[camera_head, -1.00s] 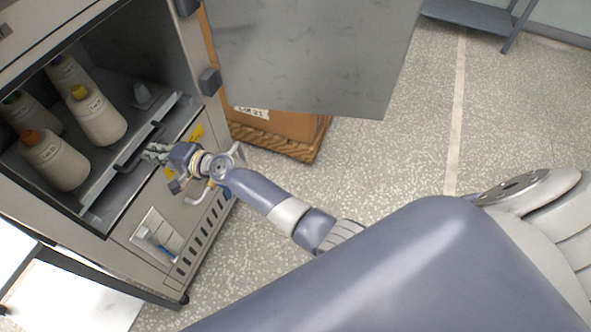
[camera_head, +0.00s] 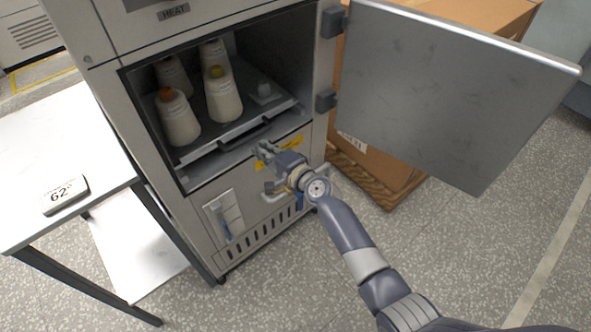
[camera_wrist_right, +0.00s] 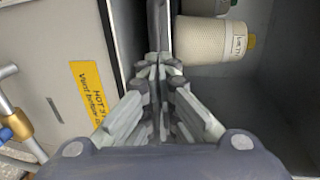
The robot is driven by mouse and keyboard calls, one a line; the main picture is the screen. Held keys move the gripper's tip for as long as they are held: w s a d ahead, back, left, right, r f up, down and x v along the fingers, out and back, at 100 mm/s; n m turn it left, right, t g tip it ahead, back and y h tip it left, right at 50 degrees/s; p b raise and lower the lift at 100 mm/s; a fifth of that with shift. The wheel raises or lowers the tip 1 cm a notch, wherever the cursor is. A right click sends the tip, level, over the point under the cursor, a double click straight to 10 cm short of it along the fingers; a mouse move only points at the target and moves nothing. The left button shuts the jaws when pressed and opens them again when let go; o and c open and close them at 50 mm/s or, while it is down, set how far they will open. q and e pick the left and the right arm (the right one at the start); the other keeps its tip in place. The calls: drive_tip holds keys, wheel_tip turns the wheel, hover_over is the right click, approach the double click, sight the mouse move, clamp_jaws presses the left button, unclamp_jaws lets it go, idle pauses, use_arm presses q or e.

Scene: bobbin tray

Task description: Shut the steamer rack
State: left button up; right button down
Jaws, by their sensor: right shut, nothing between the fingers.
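The steamer rack (camera_head: 204,148) is a grey metal shelf inside the open cabinet (camera_head: 185,210), with a dark bar handle (camera_head: 245,138) on its front edge. Several cream bobbins (camera_head: 222,97) stand on it. My right gripper (camera_head: 262,149) is shut and empty at the cabinet opening, by the right end of the handle. Whether it touches the handle or rack I cannot tell. In the right wrist view its closed fingertips (camera_wrist_right: 158,66) point at a grey edge, with a bobbin (camera_wrist_right: 210,40) to the right. My left gripper is out of view.
The cabinet door (camera_head: 440,95) stands wide open to the right, beside a carton on a wooden pallet (camera_head: 385,190). A white table (camera_head: 60,150) with a 62° display (camera_head: 66,195) stands at the left. Yellow label (camera_head: 292,152) and pipework sit below the opening.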

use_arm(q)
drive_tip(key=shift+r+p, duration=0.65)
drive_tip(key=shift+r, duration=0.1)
use_arm(e)
drive_tip(key=v, duration=0.9)
drive_tip(key=shift+d+f, duration=0.15)
